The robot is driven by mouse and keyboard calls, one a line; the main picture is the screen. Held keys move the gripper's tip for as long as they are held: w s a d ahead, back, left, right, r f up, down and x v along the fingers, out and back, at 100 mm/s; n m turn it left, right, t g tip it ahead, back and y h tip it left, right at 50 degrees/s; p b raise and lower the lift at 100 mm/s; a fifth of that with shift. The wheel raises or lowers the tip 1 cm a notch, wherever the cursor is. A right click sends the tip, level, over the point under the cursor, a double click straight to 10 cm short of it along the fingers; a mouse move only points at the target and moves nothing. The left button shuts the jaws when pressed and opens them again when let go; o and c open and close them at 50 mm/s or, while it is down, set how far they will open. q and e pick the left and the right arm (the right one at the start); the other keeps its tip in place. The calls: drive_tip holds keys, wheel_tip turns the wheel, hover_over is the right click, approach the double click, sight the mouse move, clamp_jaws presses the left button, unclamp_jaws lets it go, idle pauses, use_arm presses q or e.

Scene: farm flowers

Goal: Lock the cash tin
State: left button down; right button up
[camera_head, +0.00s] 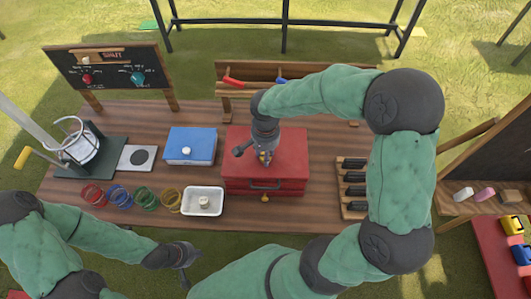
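A red box (292,150) with a dark front handle stands at the middle of the wooden table; it looks like the cash tin, though I cannot be certain. A small brass-coloured piece (264,198) shows at its front edge, too small to make out. My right gripper (255,154) points down over the left part of the red lid. A small yellowish bit shows at its tip, and I cannot tell whether it is held. My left gripper (189,266) is open and empty in front of the table, low and left of the red box.
A blue box (191,144) stands left of the red one. A white tray (203,201) and several coloured rings (145,198) lie in front. A rack with dark slots (353,186) is at right, beside my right arm. A chalkboard (108,67) stands at the back left.

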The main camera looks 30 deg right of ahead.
drive_tip(key=n+p, duration=0.1)
drive_tip(key=n, duration=0.3)
drive_tip(key=shift+n, duration=0.4)
drive_tip(key=n+p, duration=0.1)
drive_tip(key=n, duration=0.3)
drive_tip(key=shift+n+p, duration=0.3)
drive_tip(key=n+p, duration=0.1)
drive_tip(key=n, duration=0.3)
drive_tip(key=shift+n+p, duration=1.05)
drive_tip(key=shift+n, duration=1.15)
drive_tip(key=o, duration=1.1)
drive_tip(key=shift+o, duration=0.2)
